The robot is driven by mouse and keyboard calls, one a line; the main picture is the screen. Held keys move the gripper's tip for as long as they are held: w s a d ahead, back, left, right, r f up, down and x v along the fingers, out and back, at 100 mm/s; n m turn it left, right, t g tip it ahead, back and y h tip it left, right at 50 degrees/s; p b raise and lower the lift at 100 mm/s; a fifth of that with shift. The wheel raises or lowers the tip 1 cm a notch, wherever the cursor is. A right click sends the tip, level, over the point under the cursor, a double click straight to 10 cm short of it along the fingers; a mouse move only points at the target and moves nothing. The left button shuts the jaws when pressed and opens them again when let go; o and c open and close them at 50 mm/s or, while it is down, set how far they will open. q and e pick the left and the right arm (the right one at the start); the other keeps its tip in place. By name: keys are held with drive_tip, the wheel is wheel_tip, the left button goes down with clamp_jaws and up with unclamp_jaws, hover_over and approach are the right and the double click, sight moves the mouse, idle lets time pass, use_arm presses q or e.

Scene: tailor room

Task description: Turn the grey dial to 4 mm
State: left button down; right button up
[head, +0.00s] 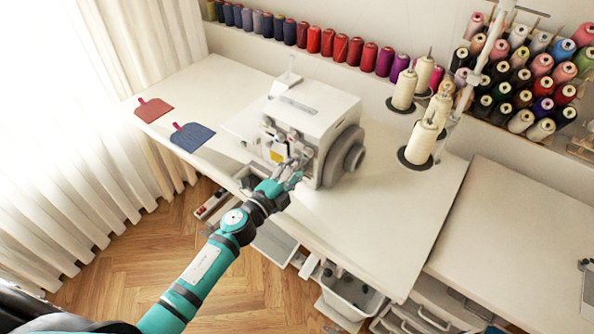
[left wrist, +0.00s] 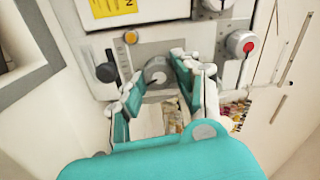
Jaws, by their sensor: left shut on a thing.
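The grey dial (left wrist: 157,71) is on the front of the white sewing machine (head: 314,103). In the left wrist view it sits between the two fingers of my left gripper (left wrist: 158,78), which is shut on it. The dial's face shows, but its scale and setting are too small to read. In the head view my left gripper (head: 292,172) is at the lower front of the machine and hides the dial there. My right gripper is in neither view.
Thread cones (head: 421,141) stand right of the machine. Red (head: 152,109) and blue (head: 191,136) fabric pieces lie left. The table's front right (head: 385,225) is clear.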

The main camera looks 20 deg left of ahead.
use_arm(q)
drive_tip(key=m+b, duration=0.1)
drive_tip(key=m, duration=0.3)
drive_tip(key=shift+f+m, duration=0.15)
drive_tip(key=shift+m, duration=0.25)
idle(0.4)
drive_tip(key=c, duration=1)
unclamp_jaws()
drive_tip(key=shift+o, duration=0.2)
drive_tip(key=shift+s, duration=0.1)
drive_tip(key=v, duration=1.2)
